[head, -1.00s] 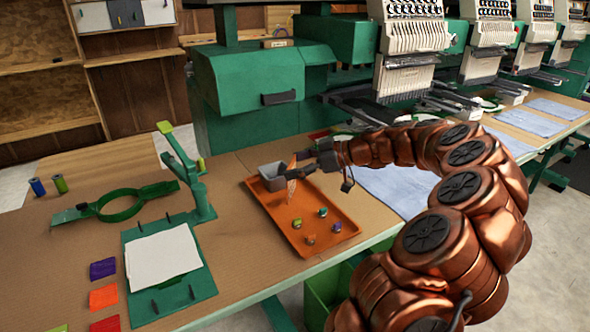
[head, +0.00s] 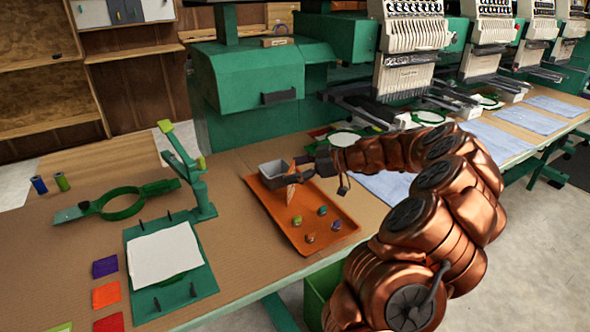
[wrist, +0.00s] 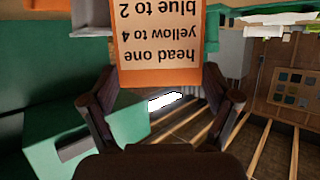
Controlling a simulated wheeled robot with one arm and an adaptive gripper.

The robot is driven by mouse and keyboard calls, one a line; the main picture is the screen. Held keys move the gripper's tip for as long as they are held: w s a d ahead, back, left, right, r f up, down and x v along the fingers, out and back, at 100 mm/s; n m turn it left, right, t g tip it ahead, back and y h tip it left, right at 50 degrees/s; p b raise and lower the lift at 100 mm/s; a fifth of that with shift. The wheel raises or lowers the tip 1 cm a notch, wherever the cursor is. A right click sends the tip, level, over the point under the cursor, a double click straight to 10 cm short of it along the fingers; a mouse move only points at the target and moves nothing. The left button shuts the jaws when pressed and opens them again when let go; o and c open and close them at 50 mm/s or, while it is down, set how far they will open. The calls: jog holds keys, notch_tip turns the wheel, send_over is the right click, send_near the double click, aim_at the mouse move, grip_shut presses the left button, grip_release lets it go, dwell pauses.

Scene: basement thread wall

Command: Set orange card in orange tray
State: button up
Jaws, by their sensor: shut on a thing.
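The orange card (head: 292,192) is upright in my gripper (head: 297,173), over the back part of the orange tray (head: 335,204). I cannot tell whether its lower edge touches the tray floor. In the wrist view, the card (wrist: 155,72) shows an orange border and upside-down text on a pale face: "head one", "yellow to 4", "blue to 2". My gripper's fingers (wrist: 160,98) stand on both sides of its near end. The fingers partly cover the card in the head view.
A grey bin (head: 267,184) sits at the tray's back left, close beside the card. Several small spools (head: 310,238) stand in the tray's front half. A green hooping stand (head: 200,285) with white sheet is at left, near purple (head: 105,267) and orange (head: 106,295) patches.

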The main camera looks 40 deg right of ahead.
jog(key=shift+f, duration=0.15)
jog(key=o, duration=0.6)
